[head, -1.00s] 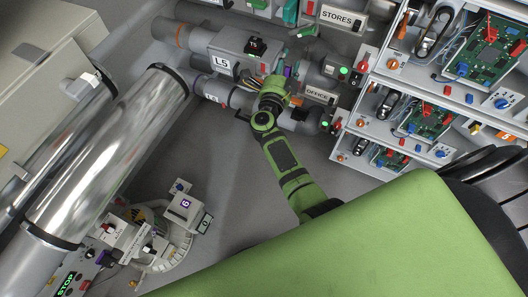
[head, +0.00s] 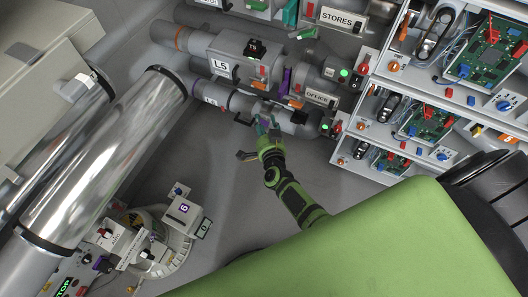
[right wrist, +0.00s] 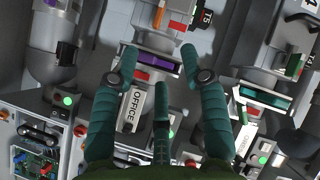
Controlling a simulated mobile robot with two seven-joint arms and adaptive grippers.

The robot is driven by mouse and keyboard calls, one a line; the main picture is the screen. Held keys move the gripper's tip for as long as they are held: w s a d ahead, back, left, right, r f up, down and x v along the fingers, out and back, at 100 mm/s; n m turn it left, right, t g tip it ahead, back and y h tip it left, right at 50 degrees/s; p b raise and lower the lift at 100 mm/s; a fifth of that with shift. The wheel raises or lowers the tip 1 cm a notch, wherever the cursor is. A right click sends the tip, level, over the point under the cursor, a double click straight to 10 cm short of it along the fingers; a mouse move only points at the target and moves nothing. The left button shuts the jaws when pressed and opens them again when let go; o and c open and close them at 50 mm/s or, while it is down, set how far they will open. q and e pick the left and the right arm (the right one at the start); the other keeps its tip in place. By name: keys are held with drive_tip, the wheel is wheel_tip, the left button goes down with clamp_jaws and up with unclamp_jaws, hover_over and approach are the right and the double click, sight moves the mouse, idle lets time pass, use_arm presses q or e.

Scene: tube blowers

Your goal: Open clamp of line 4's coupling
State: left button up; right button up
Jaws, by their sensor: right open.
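A coupling with a teal band (head: 290,12) sits on the top pipe, the one with the STORES sign (head: 341,18); in the right wrist view its teal band (right wrist: 262,97) is at the right, close to a tag that seems to read 4. The middle pipe, marked L5 (head: 222,67), has a coupling with a purple band (head: 286,80), also in the right wrist view (right wrist: 152,61). My right gripper (head: 258,128) is open and empty, below the lower pipe. In the right wrist view its fingers (right wrist: 160,58) spread before the purple band, apart from it. My left gripper is not in view.
The OFFICE sign (head: 320,96) hangs near the middle pipe. Shelves with circuit boards (head: 487,57) stand at the right. A large shiny pipe (head: 105,160) runs along the left. A device marked 6 (head: 183,208) is below. The grey floor between is clear.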

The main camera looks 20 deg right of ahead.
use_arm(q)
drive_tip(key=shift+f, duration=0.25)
use_arm(e)
drive_tip(key=s+a+f+n+g+y, duration=0.1)
drive_tip(key=s+a+f+n+y, duration=0.1)
drive_tip(key=s+f, duration=0.3)
wheel_tip(320, 180, down, 3)
drive_tip(key=shift+a+f+n+g, duration=0.1)
drive_tip(key=shift+a+n+g, duration=0.25)
drive_tip(key=shift+n, duration=0.55)
drive_tip(key=shift+s, duration=0.1)
